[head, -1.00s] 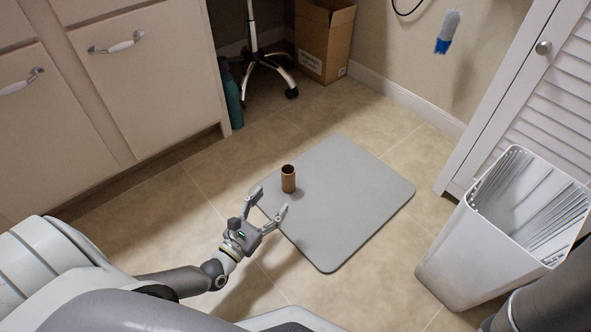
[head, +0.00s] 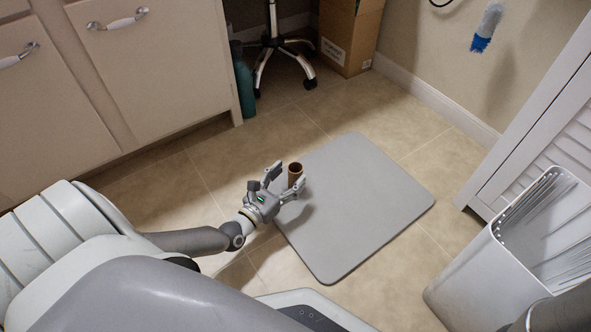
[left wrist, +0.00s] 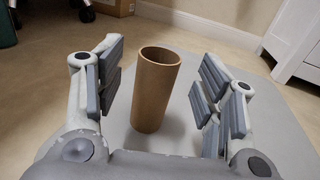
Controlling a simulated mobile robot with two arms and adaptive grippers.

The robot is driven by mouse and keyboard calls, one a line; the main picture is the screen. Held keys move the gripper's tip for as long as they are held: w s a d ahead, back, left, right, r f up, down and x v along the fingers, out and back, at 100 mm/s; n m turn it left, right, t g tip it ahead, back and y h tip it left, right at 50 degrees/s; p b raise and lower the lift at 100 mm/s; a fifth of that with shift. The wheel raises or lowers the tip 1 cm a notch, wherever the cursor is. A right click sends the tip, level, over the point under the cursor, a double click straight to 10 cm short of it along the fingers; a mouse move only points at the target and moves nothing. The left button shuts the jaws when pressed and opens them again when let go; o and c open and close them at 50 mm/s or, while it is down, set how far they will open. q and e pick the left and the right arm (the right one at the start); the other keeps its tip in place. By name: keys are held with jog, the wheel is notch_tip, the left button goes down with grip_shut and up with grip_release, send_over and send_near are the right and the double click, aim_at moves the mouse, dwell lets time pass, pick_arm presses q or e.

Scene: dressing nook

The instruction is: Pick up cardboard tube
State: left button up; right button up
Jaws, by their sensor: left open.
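The brown cardboard tube (head: 295,174) stands upright on the grey mat (head: 359,205), near the mat's left corner in the head view. My left gripper (head: 286,180) is open, with its fingers reaching toward the tube. In the left wrist view the tube (left wrist: 156,88) stands between the two spread finger pads of my left gripper (left wrist: 160,92), with a gap on each side. Its hollow top rim shows, and its lower end meets the mat. My right gripper is not in view.
A white ribbed bin (head: 505,240) stands at the right, by a white louvred door. Cream drawers (head: 160,70) are at the left, with a teal bottle (head: 244,85) beside them. A chair base (head: 275,55) and cardboard box (head: 350,35) are at the back. The mat's right part is clear.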

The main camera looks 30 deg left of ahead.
aim_at(291, 175)
pick_arm(q)
jog(key=w+b, duration=0.1)
jog(key=w, duration=0.2)
jog(key=shift+w+f+b, duration=0.15)
jog(key=shift+f+b, duration=0.05)
jog(key=shift+b, duration=0.15)
jog(key=shift+w+r, duration=0.1)
jog(key=shift+w, duration=0.15)
jog(key=shift+c, duration=0.4)
jog(key=c, duration=0.7)
